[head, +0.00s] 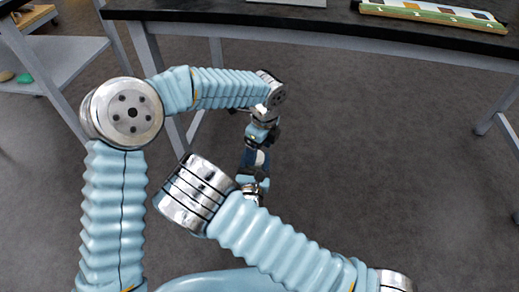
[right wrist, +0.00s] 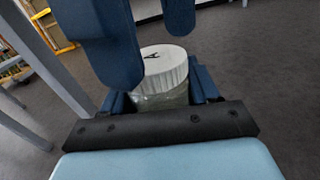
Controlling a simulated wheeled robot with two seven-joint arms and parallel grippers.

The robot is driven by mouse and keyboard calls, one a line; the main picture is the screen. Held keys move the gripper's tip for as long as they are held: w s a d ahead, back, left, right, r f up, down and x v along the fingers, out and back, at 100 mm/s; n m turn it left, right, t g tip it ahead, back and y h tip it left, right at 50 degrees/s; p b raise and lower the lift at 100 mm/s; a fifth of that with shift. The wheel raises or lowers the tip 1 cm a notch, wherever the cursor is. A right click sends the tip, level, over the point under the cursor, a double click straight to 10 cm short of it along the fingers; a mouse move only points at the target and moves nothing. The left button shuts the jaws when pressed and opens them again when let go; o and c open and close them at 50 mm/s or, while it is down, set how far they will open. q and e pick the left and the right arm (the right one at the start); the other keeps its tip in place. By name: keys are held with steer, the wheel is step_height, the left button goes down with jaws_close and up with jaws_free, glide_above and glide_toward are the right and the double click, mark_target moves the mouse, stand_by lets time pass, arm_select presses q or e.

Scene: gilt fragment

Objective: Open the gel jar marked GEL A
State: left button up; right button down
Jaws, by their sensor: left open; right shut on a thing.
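The jar (right wrist: 160,98) has a translucent body and a white ribbed lid (right wrist: 168,68) with a dark letter A on top. My right gripper (right wrist: 160,90) is shut on the jar's body, one blue finger on each side. My left gripper (head: 258,148) points down from above and is open. In the right wrist view its two dark blue fingers hang over and beside the lid, hiding part of it, with a gap between them. In the head view the grippers overlap and only a small pale patch of the jar shows between them. The lid looks seated on the jar.
A black-topped table (head: 330,27) runs across the back, with a board of coloured squares (head: 435,12) at its right. A grey shelf unit (head: 62,55) stands at the left. Grey floor (head: 400,160) is clear to the right; the jar is held in front of the table.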

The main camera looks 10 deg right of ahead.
arm_select(q)
step_height(320, 180, up, 3)
steer(key=shift+d+r, duration=0.15)
steer(key=shift+r, duration=0.05)
steer(key=shift+c, duration=0.2)
step_height(320, 180, up, 3)
steer(key=m, duration=0.4)
steer(key=shift+s, duration=0.1)
steer(key=shift+a+f, duration=0.2)
steer(key=f, duration=0.7)
steer(key=shift+a+f, duration=0.15)
steer(key=shift+a, duration=0.25)
steer(key=c, duration=1.1)
steer(key=n, duration=0.3)
